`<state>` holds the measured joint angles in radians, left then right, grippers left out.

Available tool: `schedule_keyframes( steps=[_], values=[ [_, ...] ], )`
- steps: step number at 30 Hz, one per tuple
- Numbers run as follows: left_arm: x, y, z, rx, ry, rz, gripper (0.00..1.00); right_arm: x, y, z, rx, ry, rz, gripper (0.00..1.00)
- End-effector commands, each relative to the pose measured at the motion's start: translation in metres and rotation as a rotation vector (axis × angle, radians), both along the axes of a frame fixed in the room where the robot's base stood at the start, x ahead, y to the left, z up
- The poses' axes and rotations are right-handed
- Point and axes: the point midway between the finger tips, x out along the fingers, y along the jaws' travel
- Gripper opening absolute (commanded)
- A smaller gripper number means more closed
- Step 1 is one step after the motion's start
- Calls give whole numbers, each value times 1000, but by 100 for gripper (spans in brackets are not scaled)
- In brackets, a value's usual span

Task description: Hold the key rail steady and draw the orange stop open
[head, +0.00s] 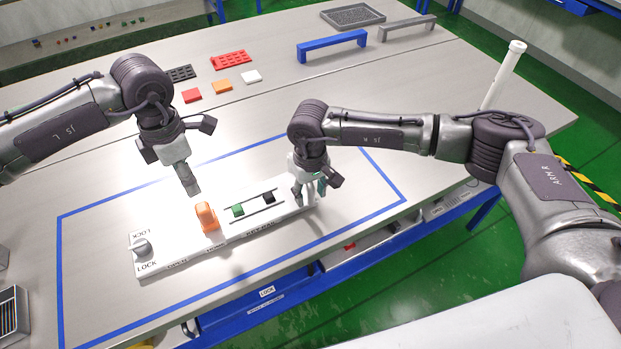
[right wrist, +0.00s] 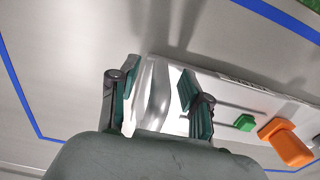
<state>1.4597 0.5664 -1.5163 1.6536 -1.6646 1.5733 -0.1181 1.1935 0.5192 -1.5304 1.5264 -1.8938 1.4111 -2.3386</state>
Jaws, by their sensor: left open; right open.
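The white key rail (head: 180,255) lies on the table inside a blue taped outline, with a grey lock knob (head: 142,247) at its left end. The orange stop (head: 206,217) stands up from the rail's middle, and a green key (head: 237,210) and a black key (head: 268,197) are to its right. My left gripper (head: 182,170) is open and empty, above and behind the orange stop, apart from it. My right gripper (head: 309,192) is open at the rail's right end. In the right wrist view its fingers (right wrist: 158,95) stand either side of the white rail end; contact cannot be told.
Red, orange and white blocks (head: 222,87) and small grids lie behind the rail. Blue (head: 332,44) and grey (head: 407,27) bar handles stand at the back. A white post (head: 503,75) rises beyond my right arm. The table's front edge runs close to the rail.

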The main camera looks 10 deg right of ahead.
Motion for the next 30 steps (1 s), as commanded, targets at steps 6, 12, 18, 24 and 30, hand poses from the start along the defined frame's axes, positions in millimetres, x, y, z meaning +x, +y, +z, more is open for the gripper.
schedule_keyframes(
  steps=[6, 12, 18, 24, 30],
  values=[
    [0, 0, 0, 0, 0, 0, 42, 0, 0, -11, 0, 1, -1, 48],
    [0, 0, 0, 0, 0, 0, 42, 0, 0, -11, 0, 0, -1, 48],
    [0, 0, 0, 0, 0, 0, 42, 0, 0, -11, 0, 0, -1, 20],
    [0, 0, 0, 0, 0, 0, 42, 0, 0, -11, 0, 0, -1, 0],
    [0, 0, 0, 0, 0, 0, 42, 0, 0, -10, 0, 0, -1, 0]
  ],
)
